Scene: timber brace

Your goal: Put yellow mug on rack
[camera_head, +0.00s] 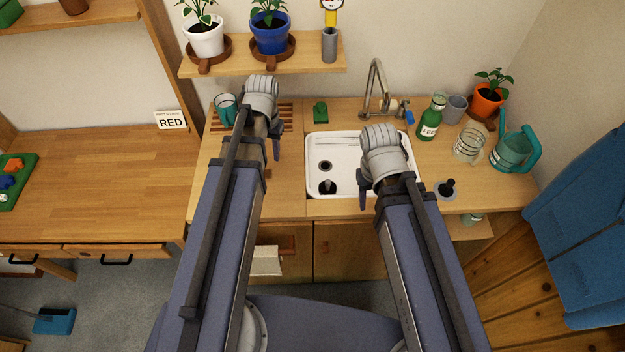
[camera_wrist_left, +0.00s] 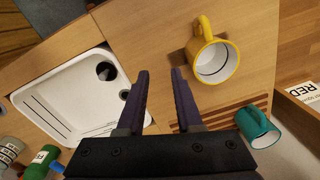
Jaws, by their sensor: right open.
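The yellow mug (camera_wrist_left: 230,62) stands on the counter, seen from above in the left wrist view with its handle toward the top. It is hidden behind my left arm in the head view. The slatted wooden rack (camera_wrist_left: 222,116) lies beside it, and its slats also show in the head view (camera_head: 286,117). A teal mug (camera_wrist_left: 256,125) is at the rack's end. My left gripper (camera_wrist_left: 160,73) is open and empty above the counter, between the sink and the mug; it shows in the head view (camera_head: 276,150). My right gripper (camera_head: 363,190) is open over the sink's front right.
The white sink (camera_head: 318,150) is in the middle, with a faucet (camera_head: 373,90) behind. A green bottle (camera_head: 432,118), glass jar (camera_head: 468,145) and teal watering can (camera_head: 512,150) crowd the right. A shelf (camera_head: 262,65) with potted plants hangs above.

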